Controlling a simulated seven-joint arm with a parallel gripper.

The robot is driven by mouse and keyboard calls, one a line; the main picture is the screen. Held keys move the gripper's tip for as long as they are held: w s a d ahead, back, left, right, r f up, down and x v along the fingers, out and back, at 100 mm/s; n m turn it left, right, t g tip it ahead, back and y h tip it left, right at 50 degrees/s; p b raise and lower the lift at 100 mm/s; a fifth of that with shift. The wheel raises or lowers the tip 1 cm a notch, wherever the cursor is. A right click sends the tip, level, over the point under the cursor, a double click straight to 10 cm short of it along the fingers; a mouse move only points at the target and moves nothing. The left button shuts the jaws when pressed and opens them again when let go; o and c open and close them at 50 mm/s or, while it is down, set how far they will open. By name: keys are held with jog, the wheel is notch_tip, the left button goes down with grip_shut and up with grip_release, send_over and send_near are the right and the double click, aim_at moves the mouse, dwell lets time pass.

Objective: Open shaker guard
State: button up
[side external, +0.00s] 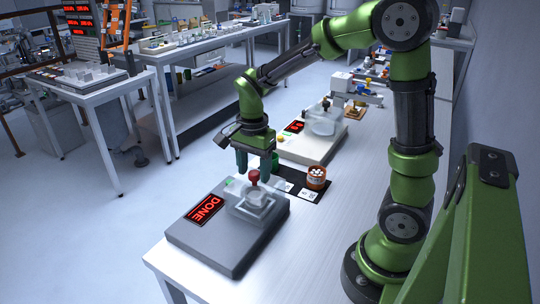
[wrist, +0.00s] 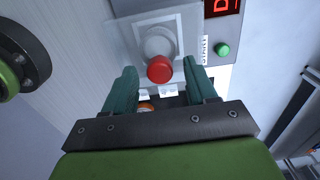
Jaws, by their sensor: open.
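The near shaker (side external: 205,250) is a grey slab with a red DONE display (side external: 205,209). Its clear guard (side external: 268,213) sits down over a pale round part, with a red knob (side external: 254,178) on top. In the wrist view, the red knob (wrist: 160,70) stands above the guard (wrist: 118,36). My gripper (side external: 253,171) points down over the knob, fingers open on either side of it. The wrist view shows my gripper (wrist: 160,66) with a gap beside the knob. Whether the fingertips reach fully down around the knob I cannot tell.
A second, paler shaker (side external: 305,150) with a clear guard stands behind. An orange container with white pieces (side external: 316,177) stands on a black strip (side external: 290,187) between the shakers. A green button (wrist: 222,50) sits beside the display. The bench is clear right of the near shaker.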

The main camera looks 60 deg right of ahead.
grip_shut()
jog(key=a, duration=1.1)
jog(key=shift+a, duration=0.4)
grip_release()
notch_tip(320, 180, up, 17)
dwell(0.4)
